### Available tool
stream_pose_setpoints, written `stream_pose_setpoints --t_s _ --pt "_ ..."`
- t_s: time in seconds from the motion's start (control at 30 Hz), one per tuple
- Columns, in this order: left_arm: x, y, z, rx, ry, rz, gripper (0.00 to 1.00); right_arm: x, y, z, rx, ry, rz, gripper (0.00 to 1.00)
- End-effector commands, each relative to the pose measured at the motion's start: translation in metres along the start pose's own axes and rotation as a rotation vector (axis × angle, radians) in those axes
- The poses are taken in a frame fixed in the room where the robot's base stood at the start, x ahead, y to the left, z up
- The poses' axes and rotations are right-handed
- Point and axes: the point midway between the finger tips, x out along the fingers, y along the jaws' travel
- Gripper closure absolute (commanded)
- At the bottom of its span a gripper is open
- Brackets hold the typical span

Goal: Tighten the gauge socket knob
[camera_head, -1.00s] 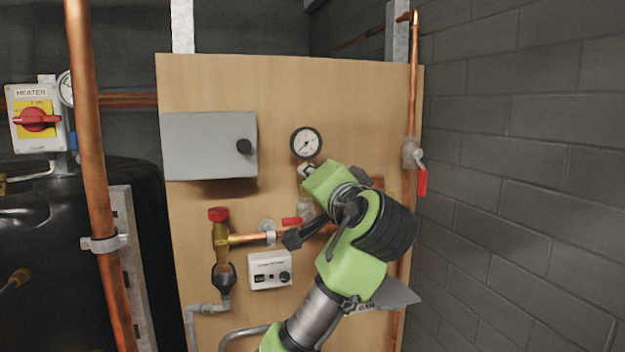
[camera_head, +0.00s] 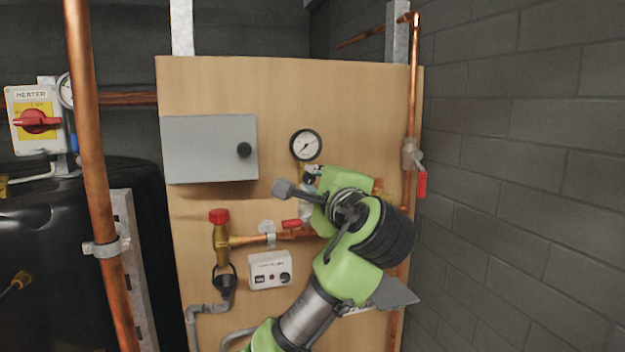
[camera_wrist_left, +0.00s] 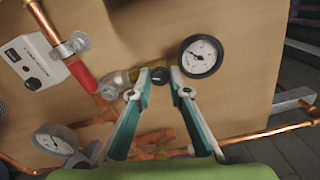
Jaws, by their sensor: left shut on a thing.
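The round white-faced pressure gauge (camera_head: 306,145) with a black rim is on the wooden board. It also shows in the left wrist view (camera_wrist_left: 201,56). The small black gauge socket knob (camera_wrist_left: 160,75) sits beside the gauge, on the brass fitting. My left gripper (camera_wrist_left: 160,74) has its two fingers on either side of the knob and is shut on it. In the head view, my left gripper (camera_head: 311,176) is just below the gauge, and my wrist mostly hides the knob. My right gripper is not in view.
A red-handled valve (camera_head: 292,223) on a copper pipe is just left of my wrist. A grey box (camera_head: 205,148), a white control box (camera_head: 270,270) and a red-capped brass valve (camera_head: 219,232) are on the board. A second gauge (camera_wrist_left: 55,140) shows in the wrist view.

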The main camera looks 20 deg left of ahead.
Motion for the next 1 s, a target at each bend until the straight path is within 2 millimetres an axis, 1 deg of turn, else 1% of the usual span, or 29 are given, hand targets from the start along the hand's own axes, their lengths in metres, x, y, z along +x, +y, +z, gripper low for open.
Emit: stream_pose_setpoints --t_s 0.6,1.0 --pt "0.0002 0.0008 0.0003 0.589 0.0 0.0 1.0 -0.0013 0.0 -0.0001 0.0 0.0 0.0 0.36" --pt "0.0002 0.0019 0.0002 0.931 0.0 0.002 1.0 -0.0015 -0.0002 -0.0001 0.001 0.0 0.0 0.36"
